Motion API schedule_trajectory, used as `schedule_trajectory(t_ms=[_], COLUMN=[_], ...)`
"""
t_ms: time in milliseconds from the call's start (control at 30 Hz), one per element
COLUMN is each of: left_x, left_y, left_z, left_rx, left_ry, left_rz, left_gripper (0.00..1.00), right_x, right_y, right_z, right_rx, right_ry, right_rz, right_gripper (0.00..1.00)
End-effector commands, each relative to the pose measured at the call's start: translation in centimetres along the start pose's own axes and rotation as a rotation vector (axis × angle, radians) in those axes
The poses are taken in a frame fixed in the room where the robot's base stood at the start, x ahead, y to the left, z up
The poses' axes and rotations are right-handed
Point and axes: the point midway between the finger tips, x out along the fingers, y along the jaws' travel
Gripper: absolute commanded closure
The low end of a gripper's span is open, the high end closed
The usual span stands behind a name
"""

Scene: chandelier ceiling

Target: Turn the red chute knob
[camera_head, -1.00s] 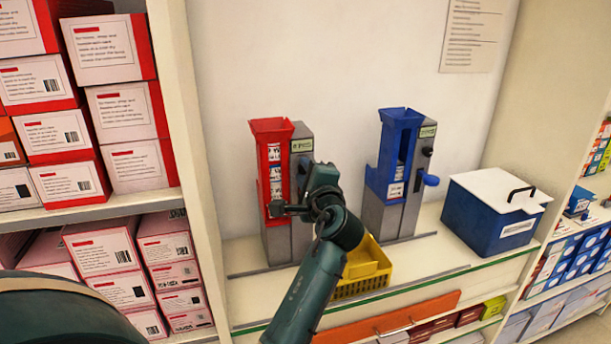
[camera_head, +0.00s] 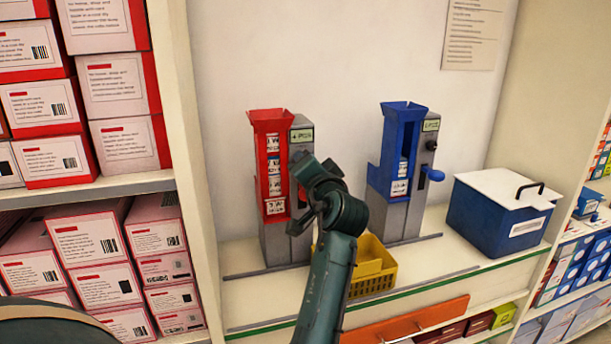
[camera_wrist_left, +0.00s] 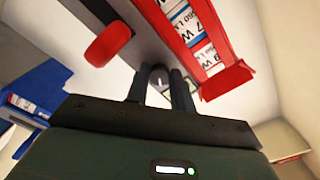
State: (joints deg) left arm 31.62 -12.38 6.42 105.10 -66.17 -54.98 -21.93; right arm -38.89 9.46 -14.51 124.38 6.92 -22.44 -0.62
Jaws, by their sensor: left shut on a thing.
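The red chute (camera_head: 268,160) stands upright on the shelf, fixed to a grey post (camera_head: 300,137) with a green-edged label. My left gripper (camera_wrist_left: 160,92) is at the right side of this post and hides part of it in the head view. In the left wrist view its two fingers are shut on a dark round knob (camera_wrist_left: 158,74) on the grey face. A red handle (camera_wrist_left: 108,45) sticks out near the fingers, apart from them. The red chute (camera_wrist_left: 200,45) fills the upper right of that view. My right gripper is not in view.
A blue chute (camera_head: 400,150) on a grey post stands to the right, with a blue lidded box (camera_head: 492,228) beyond it. A yellow basket (camera_head: 372,275) sits in front, beside my arm. Shelves of red-and-white boxes (camera_head: 122,85) are at left.

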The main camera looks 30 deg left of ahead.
Motion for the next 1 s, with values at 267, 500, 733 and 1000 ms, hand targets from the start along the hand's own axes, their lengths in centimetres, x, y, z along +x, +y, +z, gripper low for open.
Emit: schedule_trajectory(t_ms=[267,500,733,1000], left_x=[0.0,0.0,0.0,0.0], left_y=[0.2,0.2,0.1,0.1], left_z=[0.1,0.0,-0.1,-0.2], left_rx=[-0.253,-0.417,-0.512,-0.552], left_ry=[0.002,0.003,0.004,0.004], left_rz=[-0.002,-0.003,-0.003,-0.003], left_gripper=[0.99,0.99,0.99,0.99], right_x=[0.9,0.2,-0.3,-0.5], right_y=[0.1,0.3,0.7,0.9], right_z=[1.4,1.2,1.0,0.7], right_rx=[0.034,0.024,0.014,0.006], right_ry=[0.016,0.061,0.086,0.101], right_rz=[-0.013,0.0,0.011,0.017], right_gripper=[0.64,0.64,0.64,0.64])
